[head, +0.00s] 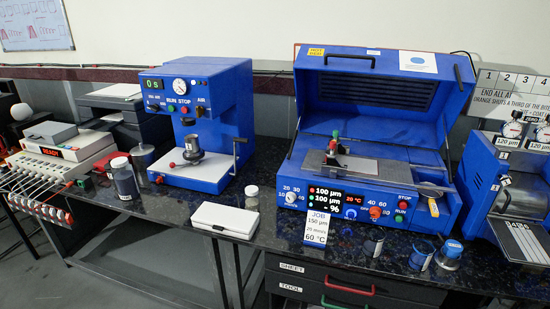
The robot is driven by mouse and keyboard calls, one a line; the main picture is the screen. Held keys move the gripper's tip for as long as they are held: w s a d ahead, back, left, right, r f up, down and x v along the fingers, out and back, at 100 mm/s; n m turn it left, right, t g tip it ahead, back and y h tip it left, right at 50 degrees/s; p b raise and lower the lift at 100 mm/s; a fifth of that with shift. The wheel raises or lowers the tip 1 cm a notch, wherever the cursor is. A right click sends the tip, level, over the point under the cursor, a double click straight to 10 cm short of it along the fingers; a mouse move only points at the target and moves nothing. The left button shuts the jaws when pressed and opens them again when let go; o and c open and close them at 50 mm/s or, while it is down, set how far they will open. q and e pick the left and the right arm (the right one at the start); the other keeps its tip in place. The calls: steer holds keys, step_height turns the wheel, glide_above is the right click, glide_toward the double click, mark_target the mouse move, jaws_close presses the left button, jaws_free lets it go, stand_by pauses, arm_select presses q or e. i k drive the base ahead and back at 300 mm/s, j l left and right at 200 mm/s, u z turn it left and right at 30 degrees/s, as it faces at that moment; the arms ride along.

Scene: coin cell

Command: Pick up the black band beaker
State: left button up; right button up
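Neither of my grippers shows in the head view. A small clear beaker (374,243) with what looks like a dark band stands near the front edge of the dark bench, in front of the blue coating machine. It looks upright, and it may be the black band beaker; its band is too small to be sure. Just right of it stands a similar beaker (421,255) with a blue band. A jar with a blue lid (449,254) stands right of that.
The blue coater (375,130) stands open behind the beakers, with a job card (317,228) at its front. A blue mixer (200,120), a white box (225,220) and a dark jar (125,182) stand left. Another blue machine (512,180) stands right.

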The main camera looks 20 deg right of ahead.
mark_target(374, 237)
steer(key=z, duration=1.2)
